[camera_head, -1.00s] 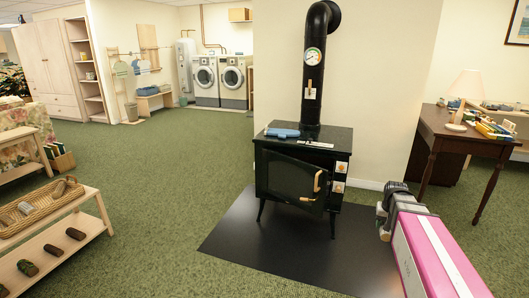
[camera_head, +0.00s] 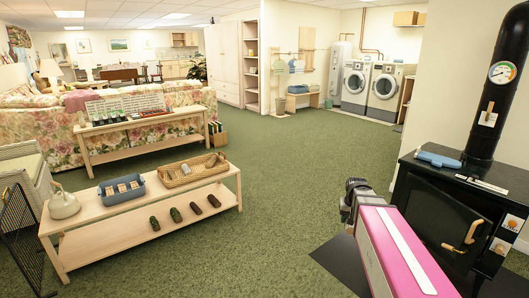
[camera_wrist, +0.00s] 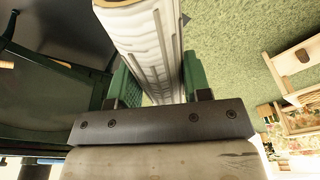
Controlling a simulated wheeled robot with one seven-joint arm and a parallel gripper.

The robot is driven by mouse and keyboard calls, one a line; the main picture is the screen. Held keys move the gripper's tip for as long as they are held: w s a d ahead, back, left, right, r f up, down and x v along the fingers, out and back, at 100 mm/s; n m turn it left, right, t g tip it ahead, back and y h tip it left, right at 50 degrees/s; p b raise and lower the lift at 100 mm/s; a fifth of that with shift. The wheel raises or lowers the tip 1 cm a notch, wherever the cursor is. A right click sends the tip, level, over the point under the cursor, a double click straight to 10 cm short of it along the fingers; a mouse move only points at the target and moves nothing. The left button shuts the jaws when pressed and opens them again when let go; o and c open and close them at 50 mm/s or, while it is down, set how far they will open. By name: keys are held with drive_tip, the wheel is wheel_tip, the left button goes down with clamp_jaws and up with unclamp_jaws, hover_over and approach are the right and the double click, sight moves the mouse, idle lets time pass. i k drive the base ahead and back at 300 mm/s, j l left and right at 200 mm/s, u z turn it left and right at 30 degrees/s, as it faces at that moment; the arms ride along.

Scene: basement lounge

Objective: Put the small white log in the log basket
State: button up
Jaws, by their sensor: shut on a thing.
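The small white log (camera_wrist: 150,45), pale with ridged bark, is between the green fingers of my gripper (camera_wrist: 155,72) in the wrist view. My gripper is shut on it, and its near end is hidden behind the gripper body. The log basket (camera_head: 196,177) is a shallow wicker tray on the right end of the light wooden bench's top in the head view, with a few logs in it. My arm (camera_head: 400,250) is at the lower right, well apart from the basket. The log cannot be made out in the head view.
The wooden bench (camera_head: 150,198) also holds a blue crate (camera_head: 122,198) and a kettle (camera_head: 63,204), with dark logs on its lower shelf. The black stove (camera_head: 435,215) stands close on the right. Green carpet (camera_head: 285,190) between bench and arm is clear.

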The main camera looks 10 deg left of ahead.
sight(199, 168)
drive_tip(key=i+j+u, duration=0.35)
drive_tip(key=i+u, duration=0.65)
drive_tip(key=i, duration=2.2)
drive_tip(key=j+u, duration=0.05)
drive_tip(key=j, duration=0.05)
